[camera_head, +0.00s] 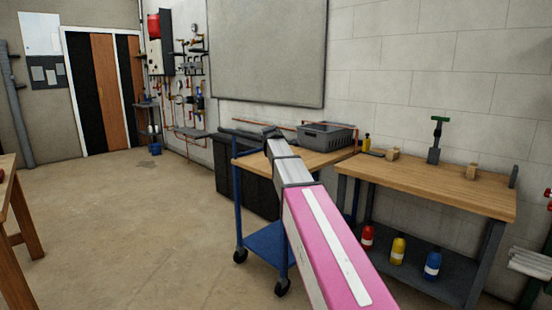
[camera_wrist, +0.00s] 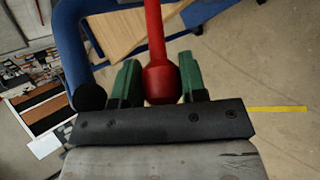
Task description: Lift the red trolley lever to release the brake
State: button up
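The red trolley lever (camera_wrist: 156,35) shows in the wrist view as a red rod ending in a round red knob (camera_wrist: 162,82). My gripper (camera_wrist: 161,82) has green fingers on both sides of the knob. They fit closely against it, so it looks shut on the knob. The blue trolley (camera_head: 238,185) stands in the middle of the head view, with a wooden top, a blue lower shelf and dark wheels. My arm crosses in front of it and hides part of it. The lever and my fingertips cannot be made out in the head view.
A wooden workbench (camera_head: 430,183) stands to the right, with a green-handled tool and blocks on top and several coloured bottles below. A dark bin (camera_head: 232,178) is behind the trolley. A grey crate (camera_head: 326,137) sits behind.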

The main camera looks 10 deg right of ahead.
jog(key=o, duration=0.3)
